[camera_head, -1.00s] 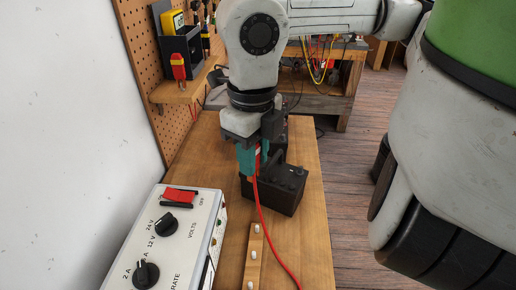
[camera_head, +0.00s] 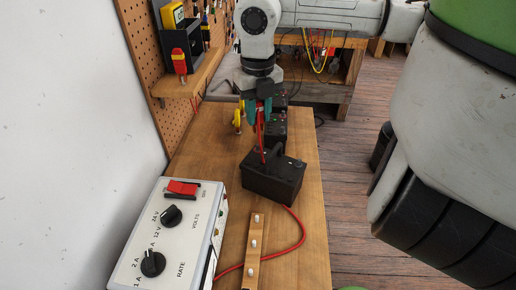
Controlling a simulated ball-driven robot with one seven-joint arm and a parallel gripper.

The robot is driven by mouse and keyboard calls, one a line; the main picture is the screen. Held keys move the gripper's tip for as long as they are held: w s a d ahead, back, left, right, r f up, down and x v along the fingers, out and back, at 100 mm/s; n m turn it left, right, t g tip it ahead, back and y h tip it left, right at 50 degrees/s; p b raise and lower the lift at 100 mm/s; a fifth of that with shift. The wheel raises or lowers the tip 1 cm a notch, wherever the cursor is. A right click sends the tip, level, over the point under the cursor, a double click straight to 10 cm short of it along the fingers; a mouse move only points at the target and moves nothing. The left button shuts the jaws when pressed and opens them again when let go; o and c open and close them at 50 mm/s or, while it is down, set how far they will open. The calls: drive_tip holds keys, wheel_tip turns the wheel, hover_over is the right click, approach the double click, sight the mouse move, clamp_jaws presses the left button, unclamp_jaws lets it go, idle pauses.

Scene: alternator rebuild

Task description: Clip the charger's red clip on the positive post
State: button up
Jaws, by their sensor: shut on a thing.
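My gripper (camera_head: 258,122) points down, shut on the charger's red clip (camera_head: 260,119), of which only a little shows between the fingers. It appears above and behind the near black battery (camera_head: 275,184). A red cable (camera_head: 302,238) hangs from the clip to the battery's top, passes out of sight, and reappears in front, curving to the charger. I cannot make out the positive post or whether the clip touches anything. The white charger (camera_head: 205,229) stands at the left front, with a red switch and two black knobs.
More black battery-like shapes (camera_head: 277,124) stand behind the near battery, partly hidden by my gripper. A yellow tool (camera_head: 238,117) is left of my gripper. A wooden strip with white pegs (camera_head: 253,248) lies in front. The bench's right side (camera_head: 312,190) is clear.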

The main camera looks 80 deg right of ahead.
sight(258, 123)
drive_tip(key=shift+f+b, duration=1.35)
drive_tip(key=shift+f, duration=0.4)
drive_tip(key=shift+f, duration=0.1)
drive_tip(key=shift+f+b, duration=1.1)
drive_tip(key=shift+b, duration=0.1)
drive_tip(key=o, duration=0.8)
drive_tip(key=shift+o, duration=0.2)
drive_tip(key=shift+r+p, duration=2.05)
drive_tip(key=shift+r, duration=2.25)
